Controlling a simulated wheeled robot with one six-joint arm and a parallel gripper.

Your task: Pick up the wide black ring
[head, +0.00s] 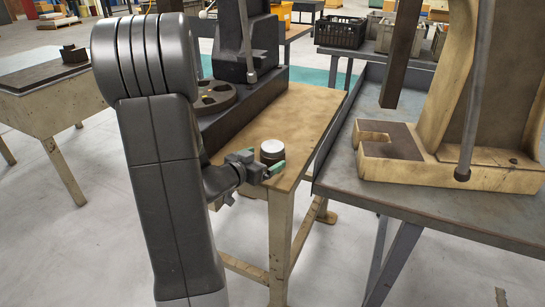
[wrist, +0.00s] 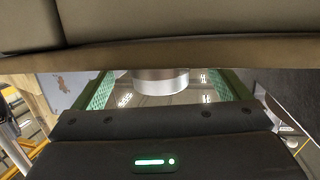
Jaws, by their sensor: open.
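In the wrist view my gripper (wrist: 162,90) has one finger on each side. A round piece with a pale, shiny band (wrist: 161,82) shows between them, with clear gaps on both sides.
The wooden table (head: 306,108) carries a dark press (head: 247,55) with a round, notched plate (head: 214,97) behind my gripper. A metal table (head: 440,205) with a large cream press (head: 455,160) stands close on the right. Bare wood lies behind the black piece.

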